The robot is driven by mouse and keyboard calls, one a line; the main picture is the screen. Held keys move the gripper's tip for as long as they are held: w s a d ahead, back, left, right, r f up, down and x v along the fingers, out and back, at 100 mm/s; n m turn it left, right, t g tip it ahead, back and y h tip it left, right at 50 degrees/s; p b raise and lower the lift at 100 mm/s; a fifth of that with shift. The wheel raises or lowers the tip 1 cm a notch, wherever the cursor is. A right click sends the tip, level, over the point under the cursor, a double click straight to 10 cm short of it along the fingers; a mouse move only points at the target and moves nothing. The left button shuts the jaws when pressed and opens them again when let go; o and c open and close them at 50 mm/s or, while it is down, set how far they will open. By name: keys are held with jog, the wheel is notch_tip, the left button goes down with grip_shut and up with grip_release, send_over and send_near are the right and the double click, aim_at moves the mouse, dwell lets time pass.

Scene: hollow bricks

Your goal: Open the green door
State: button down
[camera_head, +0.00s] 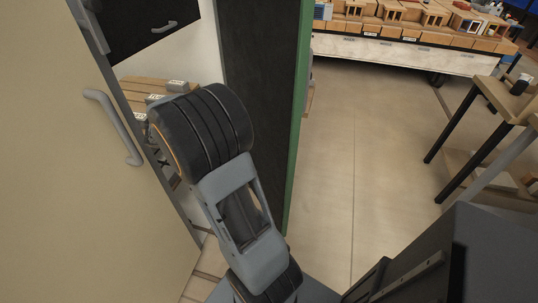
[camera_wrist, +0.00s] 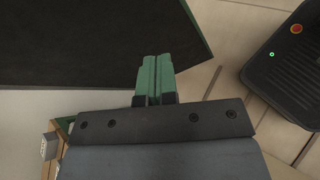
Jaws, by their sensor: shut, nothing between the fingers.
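The green door (camera_head: 301,110) stands swung out from its cabinet in the head view. Its dark inner face is turned toward the cabinet opening, and its green edge faces right. In the wrist view the dark face of the door (camera_wrist: 90,40) fills the upper left, with a thin green edge along its side. My gripper (camera_wrist: 155,62) shows in the wrist view with its green fingers together and nothing between them. The fingertips appear close to the door's lower edge; whether they touch it I cannot tell. In the head view my arm hides the gripper.
A tan door with a grey handle (camera_head: 115,125) stands at the left. Inside the cabinet are a dark drawer front (camera_head: 145,20) and a shelf with bricks (camera_head: 150,90). A brick-laden bench (camera_head: 400,50) and a table (camera_head: 505,100) stand beyond open floor (camera_head: 370,150).

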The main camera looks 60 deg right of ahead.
aim_at(275, 133)
jog(key=w+d+f+n+g+h+b, duration=0.4)
jog(key=d+f+b, duration=0.3)
jog(key=d+f, duration=0.45)
jog(key=shift+n+t+h, duration=0.4)
jog(key=shift+t+h, duration=0.2)
jog(key=shift+h, duration=0.1)
jog(key=x, duration=0.7)
jog(key=f+b+x, duration=0.1)
jog(key=x, duration=0.2)
jog(key=shift+s+f, duration=0.1)
jog(key=shift+s, duration=0.45)
jog(key=shift+x, duration=0.8)
jog(key=shift+d, duration=0.15)
